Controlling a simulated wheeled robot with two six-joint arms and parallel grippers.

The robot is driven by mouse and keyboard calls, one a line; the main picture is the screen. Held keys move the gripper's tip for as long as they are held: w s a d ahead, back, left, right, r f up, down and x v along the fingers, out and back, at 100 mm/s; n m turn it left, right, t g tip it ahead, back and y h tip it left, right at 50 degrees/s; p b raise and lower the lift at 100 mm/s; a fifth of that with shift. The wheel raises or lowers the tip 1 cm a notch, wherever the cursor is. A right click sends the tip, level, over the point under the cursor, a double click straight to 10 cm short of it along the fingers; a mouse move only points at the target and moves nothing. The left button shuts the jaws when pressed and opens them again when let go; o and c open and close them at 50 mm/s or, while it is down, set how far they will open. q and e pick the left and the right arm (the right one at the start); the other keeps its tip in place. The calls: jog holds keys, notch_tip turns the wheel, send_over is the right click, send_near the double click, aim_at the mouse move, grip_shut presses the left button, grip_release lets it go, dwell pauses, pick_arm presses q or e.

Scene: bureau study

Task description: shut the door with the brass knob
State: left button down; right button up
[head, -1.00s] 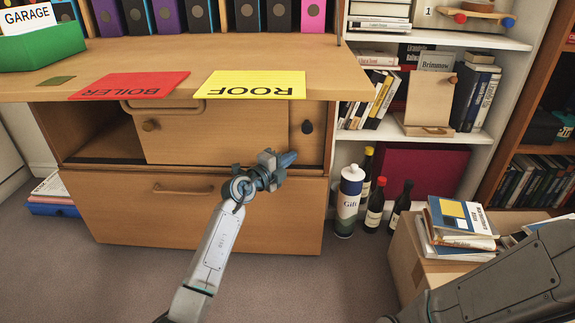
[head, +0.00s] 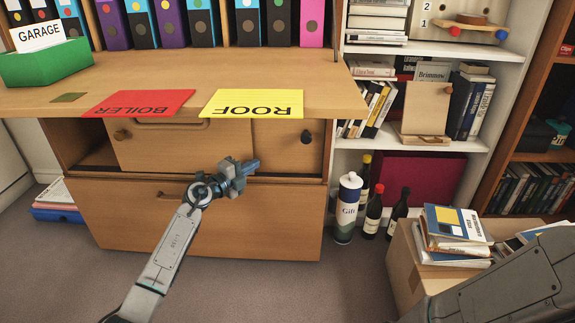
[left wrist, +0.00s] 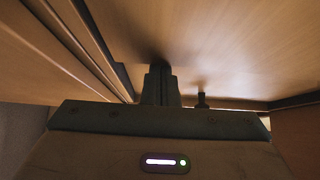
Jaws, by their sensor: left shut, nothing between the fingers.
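The sliding door with the brass-coloured knob (head: 180,146) is the left one in the bureau. Its knob (head: 122,135) is near its left edge, and a dark gap shows to the left of the door. The other door (head: 290,152), with a black knob (head: 306,138), is at the right. My left gripper (head: 253,164) is shut and empty, its tips by the right edge of the brass-knob door. In the left wrist view the shut fingers (left wrist: 160,85) are close to a wood face; I cannot tell if they touch. My right gripper is out of view.
The desk top (head: 340,98) overhangs the doors and carries a red BOILER card (head: 138,103) and a yellow ROOF card (head: 252,103). A drawer (head: 130,215) is below. A white bottle (head: 347,208), dark bottles and a box with books (head: 455,235) stand to the right.

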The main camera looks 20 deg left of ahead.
aim_at(187, 161)
pick_arm(q)
jog(key=s+a+b, duration=0.1)
jog(key=s+a, duration=0.1)
jog(key=a, duration=0.4)
jog(key=s+a, duration=0.1)
jog(key=a, duration=0.6)
jog(key=s+a+b, duration=0.1)
jog(key=s+a, duration=0.1)
jog(key=a, duration=0.4)
jog(key=shift+s+a+b, duration=0.3)
jog(key=shift+a+b, duration=0.05)
jog(key=shift+s+a, duration=0.1)
jog(key=shift+a, duration=0.5)
jog(key=shift+s+a, duration=0.25)
jog(key=shift+s, duration=0.2)
jog(key=p+v, duration=0.3)
jog(key=v, duration=0.6)
jog(key=shift+s+d+p, duration=0.25)
jog(key=shift+s+p, duration=0.05)
jog(key=shift+s, duration=0.05)
